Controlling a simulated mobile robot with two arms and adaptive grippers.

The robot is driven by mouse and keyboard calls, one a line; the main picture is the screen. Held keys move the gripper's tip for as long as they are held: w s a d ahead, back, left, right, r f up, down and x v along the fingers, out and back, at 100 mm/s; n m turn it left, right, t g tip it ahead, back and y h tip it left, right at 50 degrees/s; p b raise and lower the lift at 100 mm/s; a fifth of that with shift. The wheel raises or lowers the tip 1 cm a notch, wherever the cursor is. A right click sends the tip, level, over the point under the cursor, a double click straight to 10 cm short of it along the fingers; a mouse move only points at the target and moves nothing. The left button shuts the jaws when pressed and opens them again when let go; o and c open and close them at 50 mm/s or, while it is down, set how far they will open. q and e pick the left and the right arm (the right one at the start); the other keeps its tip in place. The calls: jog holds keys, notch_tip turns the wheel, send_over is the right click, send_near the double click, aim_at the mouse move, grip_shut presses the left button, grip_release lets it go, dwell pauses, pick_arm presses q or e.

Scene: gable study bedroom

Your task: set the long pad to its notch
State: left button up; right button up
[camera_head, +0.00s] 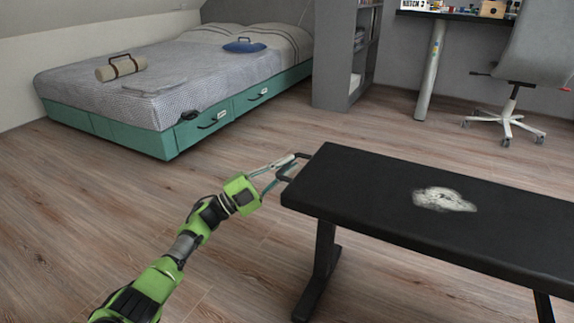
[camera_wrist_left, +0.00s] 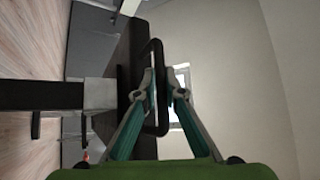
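The long pad (camera_head: 360,195) is a flat black bench top with a pale worn patch, on dark legs. It lies about level and runs out of the head view to the right. A black loop handle (camera_head: 283,168) sticks out from its near left end; it also shows in the left wrist view (camera_wrist_left: 153,128). My left gripper (camera_head: 287,167) is at this handle, its two fingers (camera_wrist_left: 165,86) drawn in close on either side of the handle's bar. The notch cannot be made out. My right gripper is not in view.
A bed with teal drawers (camera_head: 165,143) stands at the back left. A grey shelf (camera_head: 340,60), a desk leg (camera_head: 430,70) and a grey swivel chair (camera_head: 540,55) are behind the bench. The wooden floor between bed and bench is clear.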

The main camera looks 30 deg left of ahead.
pick_arm(q)
jog(key=o, duration=0.3)
jog(key=shift+s+f, duration=0.1)
jog(key=shift+f, duration=0.85)
jog(key=shift+o, duration=0.2)
jog(key=shift+a+r, duration=0.1)
jog(key=shift+r, duration=0.1)
jog(key=v, duration=1.2)
